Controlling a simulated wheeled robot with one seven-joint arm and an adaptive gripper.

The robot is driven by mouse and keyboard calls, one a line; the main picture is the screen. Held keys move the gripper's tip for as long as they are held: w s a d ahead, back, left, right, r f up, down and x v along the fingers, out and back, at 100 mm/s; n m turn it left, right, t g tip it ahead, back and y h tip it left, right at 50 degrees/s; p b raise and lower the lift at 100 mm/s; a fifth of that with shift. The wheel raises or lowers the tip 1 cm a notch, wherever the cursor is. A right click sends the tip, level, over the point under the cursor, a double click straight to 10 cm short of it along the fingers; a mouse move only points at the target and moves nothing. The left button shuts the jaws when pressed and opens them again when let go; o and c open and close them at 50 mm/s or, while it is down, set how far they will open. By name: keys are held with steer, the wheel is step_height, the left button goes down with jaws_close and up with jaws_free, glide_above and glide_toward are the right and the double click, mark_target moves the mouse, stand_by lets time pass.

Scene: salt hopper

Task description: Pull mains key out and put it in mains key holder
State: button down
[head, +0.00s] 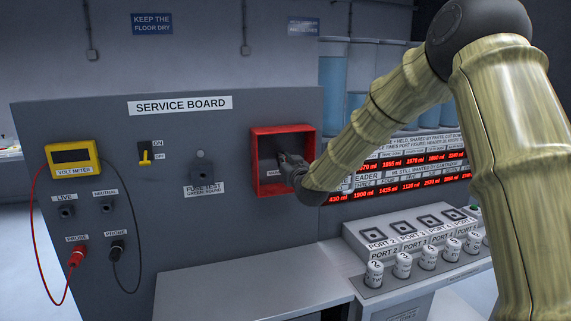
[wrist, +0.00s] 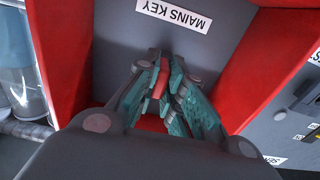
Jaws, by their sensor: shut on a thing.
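A red open-fronted box (head: 257,155) with a grey back is mounted on the service board. In the wrist view its red wall (wrist: 262,65) surrounds a grey panel with an upside-down "MAINS KEY" label (wrist: 175,13). My gripper (head: 287,163) reaches into the box. In the wrist view my gripper (wrist: 160,75) is shut on a narrow red piece, the mains key (wrist: 161,79), below the label. The fingers hide most of the key, and I cannot tell whether it is seated in the panel. I cannot identify the mains key holder in either view.
The service board (head: 225,230) carries a yellow volt meter (head: 72,156), an on/off switch (head: 145,152) and a fuse test socket (head: 203,170). A red and a black probe lead hang at left. The ports block (head: 400,232) and several white cartridges (head: 402,264) stand right, below my arm.

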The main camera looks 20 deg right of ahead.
steer(key=shift+w, duration=0.25)
steer(key=c, duration=1)
jaws_free()
steer(key=shift+o, duration=0.2)
steer(key=shift+s, duration=0.15)
steer(key=shift+s+d+b, duration=0.1)
steer(key=shift+s+b, duration=0.5)
steer(key=shift+s, duration=2.25)
steer(key=s, duration=1.2)
steer(key=shift+d, duration=0.2)
